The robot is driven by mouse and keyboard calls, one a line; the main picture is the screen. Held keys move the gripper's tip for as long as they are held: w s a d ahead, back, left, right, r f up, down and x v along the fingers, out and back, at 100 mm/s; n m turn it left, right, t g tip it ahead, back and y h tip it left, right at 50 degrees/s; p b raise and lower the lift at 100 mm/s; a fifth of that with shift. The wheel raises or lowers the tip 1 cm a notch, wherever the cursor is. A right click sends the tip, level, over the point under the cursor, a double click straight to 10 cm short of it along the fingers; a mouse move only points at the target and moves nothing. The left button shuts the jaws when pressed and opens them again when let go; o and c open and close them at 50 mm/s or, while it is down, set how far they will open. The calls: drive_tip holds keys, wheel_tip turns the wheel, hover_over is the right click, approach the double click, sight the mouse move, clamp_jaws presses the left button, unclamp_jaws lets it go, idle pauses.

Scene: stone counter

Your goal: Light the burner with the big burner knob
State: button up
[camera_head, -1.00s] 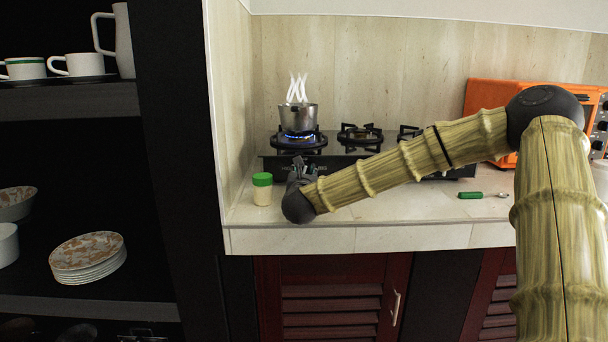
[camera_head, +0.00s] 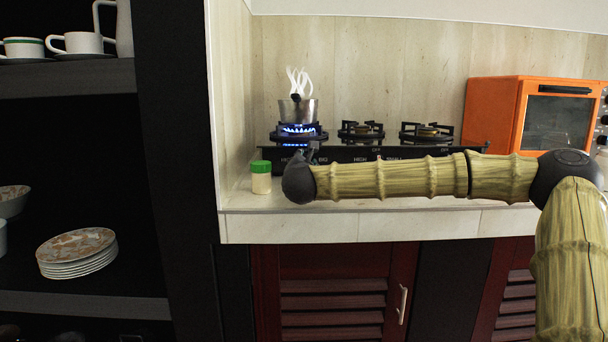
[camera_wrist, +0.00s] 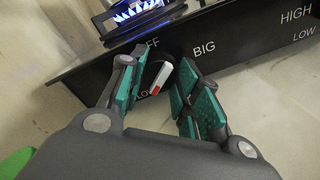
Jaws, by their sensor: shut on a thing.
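The big burner knob (camera_wrist: 160,76), dark with a white and red pointer, sits on the stove's black front panel beside the printed words OFF and BIG. My gripper (camera_wrist: 160,88) is shut on it, with teal pads on either side. In the head view my gripper (camera_head: 303,160) is at the panel's left end, and the knob is hidden there. The big burner (camera_head: 298,130) shows a bright blue flame ring under a steaming metal pot (camera_head: 297,110). The flame also shows at the top of the wrist view (camera_wrist: 138,10).
A green-lidded jar (camera_head: 261,178) stands on the counter just left of my gripper. Two other burners (camera_head: 361,130) (camera_head: 427,131) show no flame. An orange oven (camera_head: 493,112) is at the right. My arm spans the counter front.

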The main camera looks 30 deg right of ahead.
drive_tip(key=shift+d+m+b, duration=0.15)
drive_tip(key=shift+m+b, duration=0.25)
drive_tip(key=shift+b, duration=0.05)
drive_tip(key=o, duration=1)
drive_tip(key=shift+s+d, duration=0.1)
drive_tip(key=shift+o, duration=0.2)
drive_tip(key=shift+a, duration=0.2)
drive_tip(key=v, duration=1.2)
